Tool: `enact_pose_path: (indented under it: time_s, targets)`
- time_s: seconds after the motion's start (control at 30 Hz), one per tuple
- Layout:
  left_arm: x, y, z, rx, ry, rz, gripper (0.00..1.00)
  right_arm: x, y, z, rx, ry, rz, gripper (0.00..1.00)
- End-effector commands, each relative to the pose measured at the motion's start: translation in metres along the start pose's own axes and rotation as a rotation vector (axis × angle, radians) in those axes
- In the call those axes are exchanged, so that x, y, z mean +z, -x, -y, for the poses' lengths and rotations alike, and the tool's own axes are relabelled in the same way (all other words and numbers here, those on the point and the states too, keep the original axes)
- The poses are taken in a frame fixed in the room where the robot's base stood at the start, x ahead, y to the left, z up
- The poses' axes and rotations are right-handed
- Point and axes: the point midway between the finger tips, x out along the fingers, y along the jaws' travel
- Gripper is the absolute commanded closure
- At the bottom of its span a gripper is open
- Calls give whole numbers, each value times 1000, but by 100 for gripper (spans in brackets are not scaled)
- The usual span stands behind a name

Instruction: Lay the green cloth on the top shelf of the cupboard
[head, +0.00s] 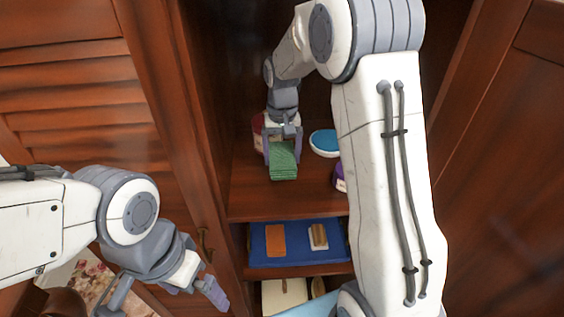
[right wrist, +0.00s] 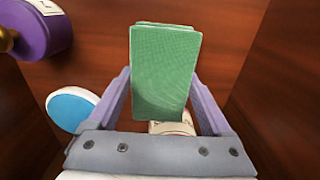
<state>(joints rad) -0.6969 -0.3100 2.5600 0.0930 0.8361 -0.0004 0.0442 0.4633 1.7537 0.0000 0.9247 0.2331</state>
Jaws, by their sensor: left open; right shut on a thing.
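The green cloth (head: 284,163) is folded into a small block. It is between the fingers of my right gripper (head: 283,150), which is shut on it inside the open cupboard, over the top shelf (head: 255,203). In the right wrist view the cloth (right wrist: 165,75) stands out between the two purple fingers; I cannot tell whether it touches the shelf. My left gripper (head: 168,299) is open and empty at the lower left, in front of the cupboard and away from the cloth.
On the top shelf a blue-topped round thing (head: 325,142) and a purple container (right wrist: 42,28) stand near the cloth. A dark red thing (head: 258,125) is behind my right gripper. The lower shelf holds a blue cloth-like mat (head: 265,262) with small items.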

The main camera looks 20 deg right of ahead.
Motion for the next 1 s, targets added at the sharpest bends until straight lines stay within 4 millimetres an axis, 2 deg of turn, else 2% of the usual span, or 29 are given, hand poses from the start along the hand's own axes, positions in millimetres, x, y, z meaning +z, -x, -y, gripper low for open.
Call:
enact_pose_path:
  time_s: [0.13, 0.3, 0.4, 0.77, 0.8, 0.83, 1.0]
  targets:
    - [0, 4, 0, 0, 0, 0, 0, -4, -9, 2, 0, -1, 2, 71]
    - [0, 10, -1, 0, 0, 0, 0, -3, -34, 1, 1, -3, 4, 71]
    - [-1, 11, -1, 0, 0, 0, 0, -3, -42, 1, 0, -3, 1, 71]
    - [0, 8, -1, 0, 0, 0, 0, -4, -47, 1, 0, -3, 0, 71]
    - [0, 8, -1, 0, 0, 0, 0, -4, -47, 1, 0, -3, 0, 12]
    - [0, 9, -1, 0, 0, 0, 0, -4, -47, 1, 0, -3, -1, 1]
    - [0, 9, -1, 0, 0, 0, 0, -3, -46, 1, 0, -3, 0, 0]
